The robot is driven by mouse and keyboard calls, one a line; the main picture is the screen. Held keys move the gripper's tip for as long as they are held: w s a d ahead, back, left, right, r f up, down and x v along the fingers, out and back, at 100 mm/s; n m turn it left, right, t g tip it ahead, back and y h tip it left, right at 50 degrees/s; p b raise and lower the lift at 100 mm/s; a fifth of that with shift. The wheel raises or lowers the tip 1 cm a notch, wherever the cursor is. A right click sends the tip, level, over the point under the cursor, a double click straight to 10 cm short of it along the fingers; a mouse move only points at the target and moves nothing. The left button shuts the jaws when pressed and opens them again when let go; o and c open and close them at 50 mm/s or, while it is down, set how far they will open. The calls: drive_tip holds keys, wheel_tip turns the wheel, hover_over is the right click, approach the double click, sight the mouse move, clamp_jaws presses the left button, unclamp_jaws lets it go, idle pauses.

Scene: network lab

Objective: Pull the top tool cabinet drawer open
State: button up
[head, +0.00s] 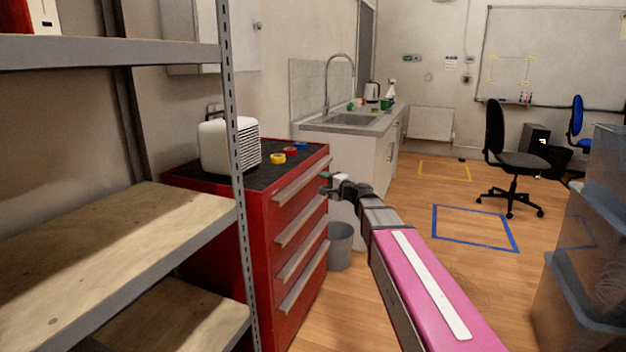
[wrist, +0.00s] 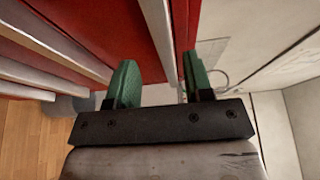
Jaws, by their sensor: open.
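The red tool cabinet (head: 258,215) stands left of centre in the head view, with a column of drawers and long silver handles. The top drawer's handle (head: 298,182) runs just below the dark cabinet top, and the drawer looks shut. My gripper (head: 327,183) is near the right end of that handle. In the wrist view, my gripper (wrist: 158,65) has two green fingers set wide apart. A silver handle bar (wrist: 160,30) runs down into the gap between them, with red drawer front on both sides. I cannot tell whether a finger touches it.
A white heater-like box (head: 226,146) and coloured tape rolls (head: 278,159) sit on the cabinet top. Metal shelving (head: 238,200) stands close at left. A grey bin (head: 340,246) is beside the cabinet. Stacked plastic crates (head: 590,250) stand at right.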

sight(312, 177)
drive_tip(key=x, duration=0.6)
drive_tip(key=shift+w+a, duration=0.15)
clamp_jaws()
